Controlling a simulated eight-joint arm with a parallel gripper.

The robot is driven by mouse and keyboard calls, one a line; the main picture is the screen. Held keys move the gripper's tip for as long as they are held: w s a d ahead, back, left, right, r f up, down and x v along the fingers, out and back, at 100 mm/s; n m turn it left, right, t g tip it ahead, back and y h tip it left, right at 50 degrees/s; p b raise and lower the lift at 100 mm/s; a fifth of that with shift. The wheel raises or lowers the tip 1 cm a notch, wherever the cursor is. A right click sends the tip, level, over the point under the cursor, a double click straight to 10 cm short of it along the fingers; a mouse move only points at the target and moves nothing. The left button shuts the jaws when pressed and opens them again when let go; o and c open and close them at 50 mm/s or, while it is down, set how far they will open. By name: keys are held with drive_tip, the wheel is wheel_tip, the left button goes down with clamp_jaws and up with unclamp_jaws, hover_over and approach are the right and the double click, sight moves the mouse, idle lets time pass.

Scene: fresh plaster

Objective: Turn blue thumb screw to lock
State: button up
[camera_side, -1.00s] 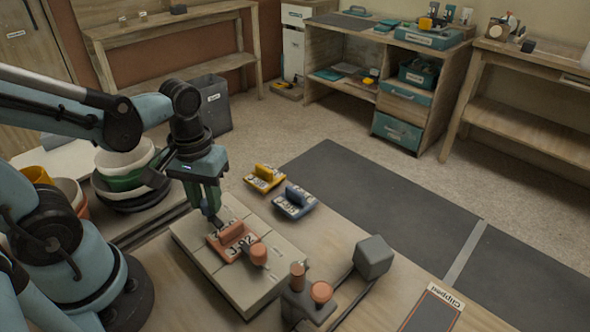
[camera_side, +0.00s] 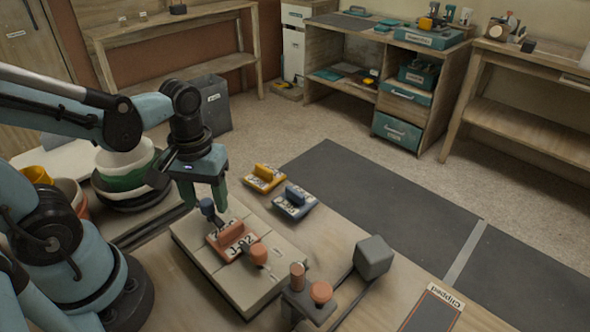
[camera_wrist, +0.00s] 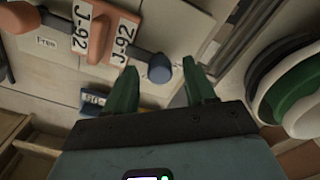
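The blue thumb screw (camera_side: 207,207) sits at the end of the orange jig labelled J-92 (camera_side: 232,238), on the pale slab (camera_side: 190,245). In the wrist view its round blue knob (camera_wrist: 160,70) lies between the fingertips, slightly nearer the right one. My gripper (camera_side: 207,202) is over it, pointing down, with its green fingers apart. In the wrist view, my gripper (camera_wrist: 161,68) is open, with visible gaps beside the knob. I cannot tell whether the fingertips are down to knob height.
Yellow (camera_side: 264,178) and blue (camera_side: 295,203) labelled blocks lie behind the slab. A grey cube (camera_side: 373,257) and a dark fixture with orange knobs (camera_side: 309,302) stand to the right. Stacked bowls (camera_side: 125,178) stand left of the gripper, beside my arm.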

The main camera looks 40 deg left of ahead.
sight(206, 202)
drive_tip(key=shift+r, duration=0.1)
wheel_tip(206, 202, up, 12)
idle(1.0)
drive_tip(key=w+f+m+t, duration=0.5)
drive_tip(key=w+m+t, duration=0.1)
drive_tip(key=m+t, duration=0.1)
drive_tip(key=shift+w+d, duration=0.2)
drive_tip(key=shift+d, duration=0.25)
idle(0.6)
